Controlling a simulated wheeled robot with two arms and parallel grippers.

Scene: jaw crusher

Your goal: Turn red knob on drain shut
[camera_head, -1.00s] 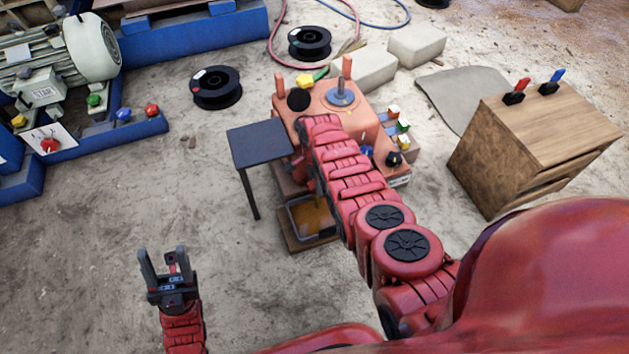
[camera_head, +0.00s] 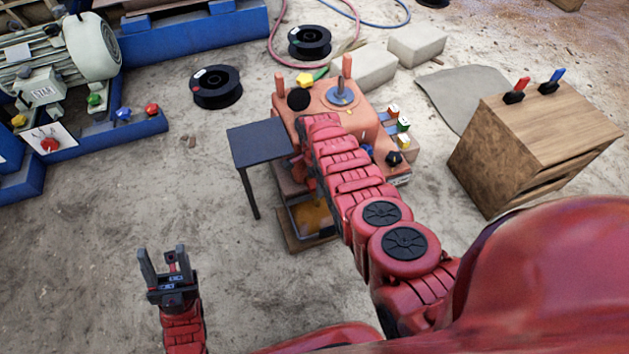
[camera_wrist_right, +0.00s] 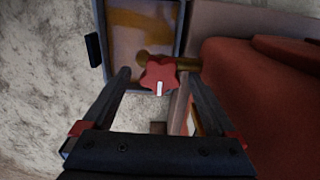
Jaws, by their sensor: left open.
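A red star-shaped knob (camera_wrist_right: 158,75) with a white mark shows in the right wrist view, on a brass-coloured drain fitting (camera_wrist_right: 187,63). My right gripper (camera_wrist_right: 157,74) is open, with one fingertip on each side of the knob and a small gap at both sides. I cannot tell how deep the knob sits between the fingers. In the head view my right arm reaches to the orange crusher machine (camera_head: 362,122), and its gripper and the knob are hidden there. My left gripper (camera_head: 163,258) is open and empty at the lower left, away from the machine.
A tray with yellowish contents (camera_head: 313,215) stands low beside the machine; its frame also shows in the right wrist view (camera_wrist_right: 100,35). A small dark table (camera_head: 258,143) is left of the machine. A wooden cabinet (camera_head: 535,135) stands right. The floor around my left gripper is clear.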

